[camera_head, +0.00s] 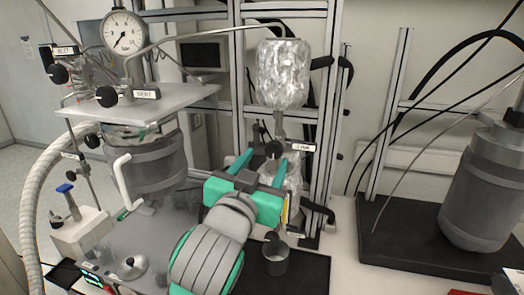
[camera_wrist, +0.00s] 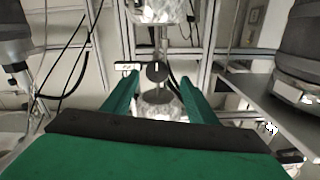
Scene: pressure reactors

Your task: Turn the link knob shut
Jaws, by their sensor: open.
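The link knob (camera_head: 273,150) is a small black round knob on the thin metal line below the foil-wrapped vessel (camera_head: 283,75). A white label (camera_head: 301,147) sits to its right, its text too small to read surely. My gripper (camera_head: 261,164) has green fingers, spread apart and empty, pointing toward the knob. In the wrist view the knob (camera_wrist: 157,72) appears in the gap between the fingertips (camera_wrist: 159,79), touching neither. I cannot tell whether it is level with the tips or a little beyond them. A lower foil-wrapped vessel (camera_head: 293,170) is partly hidden behind my gripper.
A pressure gauge (camera_head: 124,33) and a knob with a "VENT" label (camera_head: 145,94) stand on the left reactor's shelf (camera_head: 180,96). Metal frame posts (camera_head: 325,120) rise behind. A large grey reactor (camera_head: 482,195) stands right.

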